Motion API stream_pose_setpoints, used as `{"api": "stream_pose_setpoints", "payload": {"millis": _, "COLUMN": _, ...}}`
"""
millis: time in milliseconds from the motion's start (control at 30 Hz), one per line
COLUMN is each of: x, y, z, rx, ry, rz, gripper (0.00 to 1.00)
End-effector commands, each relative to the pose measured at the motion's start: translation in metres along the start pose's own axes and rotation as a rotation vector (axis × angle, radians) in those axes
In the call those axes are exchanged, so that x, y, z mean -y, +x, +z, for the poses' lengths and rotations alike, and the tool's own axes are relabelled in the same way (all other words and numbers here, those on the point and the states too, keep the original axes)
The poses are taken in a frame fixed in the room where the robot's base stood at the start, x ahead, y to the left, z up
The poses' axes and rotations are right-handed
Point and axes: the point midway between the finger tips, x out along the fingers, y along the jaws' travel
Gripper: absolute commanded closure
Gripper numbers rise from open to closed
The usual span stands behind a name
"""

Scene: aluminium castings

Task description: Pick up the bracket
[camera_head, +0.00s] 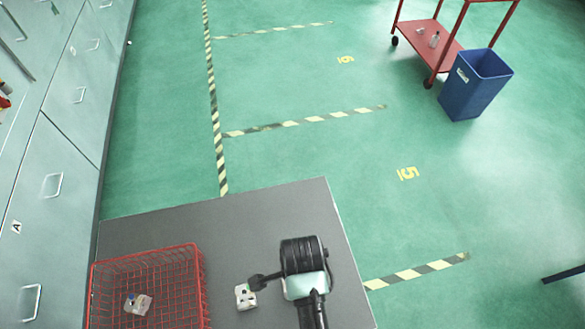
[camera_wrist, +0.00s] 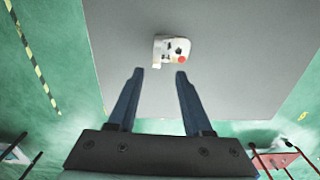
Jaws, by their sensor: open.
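A small pale casting, likely the bracket (camera_head: 245,297), lies on the grey tabletop just right of the red wire basket. In the wrist view this bracket (camera_wrist: 172,48) is an off-white angular piece with a dark hole and a red spot. My gripper (camera_wrist: 158,73) is open, with its two fingers apart and nothing between them. The bracket appears just beyond the fingertips, slightly right of the middle of the gap. In the head view my arm is right of the bracket, and the fingers are mostly hidden.
Bare tabletop lies behind the bracket. A blue bin (camera_head: 474,90) and red cart (camera_head: 428,45) stand on the floor farther off. Cabinets (camera_head: 50,150) line the left.

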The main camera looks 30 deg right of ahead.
Motion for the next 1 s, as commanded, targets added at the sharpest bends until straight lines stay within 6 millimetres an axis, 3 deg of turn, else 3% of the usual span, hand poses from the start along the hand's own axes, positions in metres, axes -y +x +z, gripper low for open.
{"api": "stream_pose_setpoints", "payload": {"millis": 233, "x": -0.003, "y": 0.015, "z": 0.002, "rx": 0.000, "ry": -0.001, "rz": 0.002, "gripper": 0.50}}
{"api": "stream_pose_setpoints", "payload": {"millis": 533, "x": -0.006, "y": 0.052, "z": 0.005, "rx": 0.000, "ry": -0.001, "rz": 0.000, "gripper": 0.50}}
{"api": "stream_pose_setpoints", "payload": {"millis": 867, "x": -0.006, "y": 0.059, "z": 0.005, "rx": -0.001, "ry": -0.001, "rz": -0.002, "gripper": 0.50}}
{"api": "stream_pose_setpoints", "payload": {"millis": 1000, "x": -0.006, "y": 0.058, "z": 0.004, "rx": 0.000, "ry": -0.001, "rz": -0.002, "gripper": 0.73}}
